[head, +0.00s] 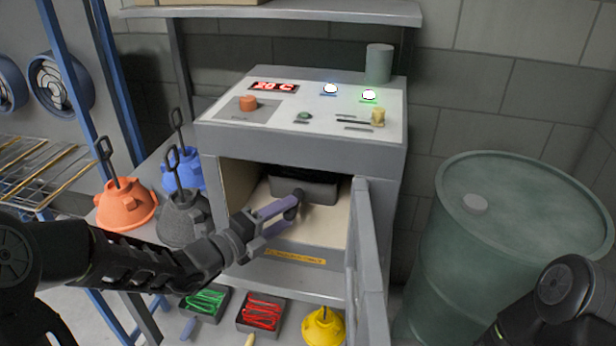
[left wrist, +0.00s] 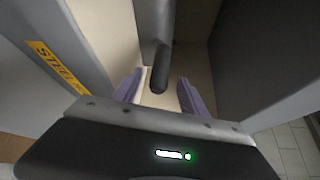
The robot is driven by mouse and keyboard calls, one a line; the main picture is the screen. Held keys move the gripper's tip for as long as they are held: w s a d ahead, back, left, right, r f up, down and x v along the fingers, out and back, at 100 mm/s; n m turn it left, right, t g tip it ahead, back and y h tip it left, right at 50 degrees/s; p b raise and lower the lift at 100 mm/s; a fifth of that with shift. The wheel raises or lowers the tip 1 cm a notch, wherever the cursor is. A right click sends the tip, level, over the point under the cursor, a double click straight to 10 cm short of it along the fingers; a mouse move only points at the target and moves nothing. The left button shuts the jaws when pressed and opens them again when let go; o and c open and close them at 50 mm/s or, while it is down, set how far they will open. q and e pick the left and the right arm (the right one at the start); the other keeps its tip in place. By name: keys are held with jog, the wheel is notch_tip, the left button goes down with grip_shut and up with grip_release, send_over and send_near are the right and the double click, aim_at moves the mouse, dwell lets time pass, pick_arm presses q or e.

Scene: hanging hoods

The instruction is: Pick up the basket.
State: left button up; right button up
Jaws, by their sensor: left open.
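The basket (head: 318,190) is a dark grey box inside the open chamber of the grey machine. Its dark, round-ended handle points out toward me. In the left wrist view the handle (left wrist: 160,78) lies between the two purple fingers, with a gap on each side. My left gripper (head: 284,209) is open at the chamber's mouth and reaches around the handle's end. Part of the basket's body is hidden in the chamber. My right gripper is out of view; only part of that arm shows at lower right.
The machine's door (head: 366,262) stands open just right of my left gripper. A large green drum (head: 515,235) stands further right. Orange (head: 126,208), blue and dark hoods with hooked stems are at left. Trays of green and red hooks and a yellow hood (head: 323,328) sit below.

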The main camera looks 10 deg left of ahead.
aim_at(303, 188)
pick_arm(q)
jog(key=shift+w, duration=0.1)
jog(key=x, duration=0.5)
jog(key=shift+f+p, duration=0.1)
jog(key=shift+p, duration=0.25)
jog(key=shift+c, duration=0.4)
grip_shut()
dwell(0.9)
